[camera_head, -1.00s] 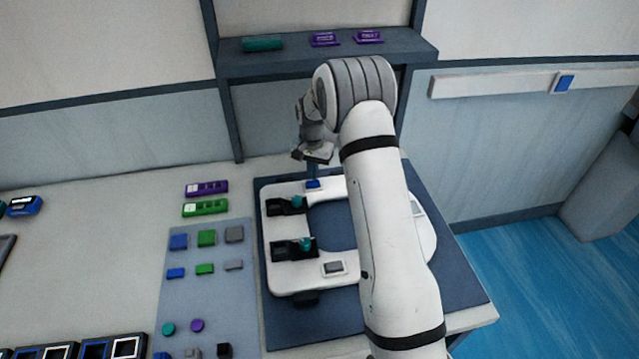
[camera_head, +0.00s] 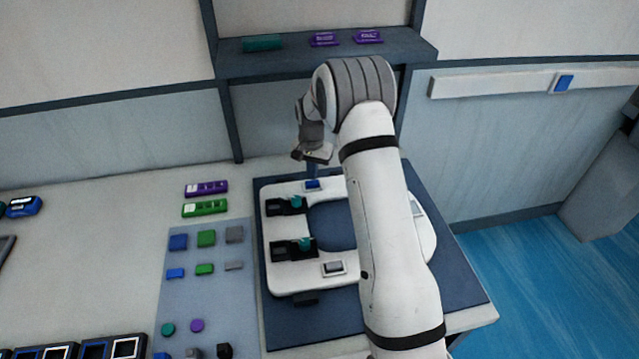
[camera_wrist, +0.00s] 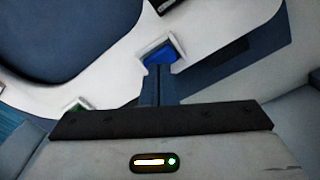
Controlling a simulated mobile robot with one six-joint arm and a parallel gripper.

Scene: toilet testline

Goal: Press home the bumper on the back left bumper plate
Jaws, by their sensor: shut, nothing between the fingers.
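The white toilet seat (camera_head: 283,225) lies on a dark blue mat at the right of the bench. A blue bumper (camera_head: 312,184) sits in the plate at its far left edge; the wrist view shows this bumper (camera_wrist: 161,55) in a pale square recess. My gripper (camera_head: 313,174) points down at the blue bumper, its shut fingers (camera_wrist: 160,72) empty. Their tips overlap the bumper's near edge in the wrist view; I cannot tell whether they touch it or how deep it sits. A grey bumper (camera_head: 333,268) sits in the near plate.
Several coloured blocks lie on a blue-grey mat (camera_head: 205,290) to the left. A shelf (camera_head: 290,58) rises behind. My arm hides the seat's right part.

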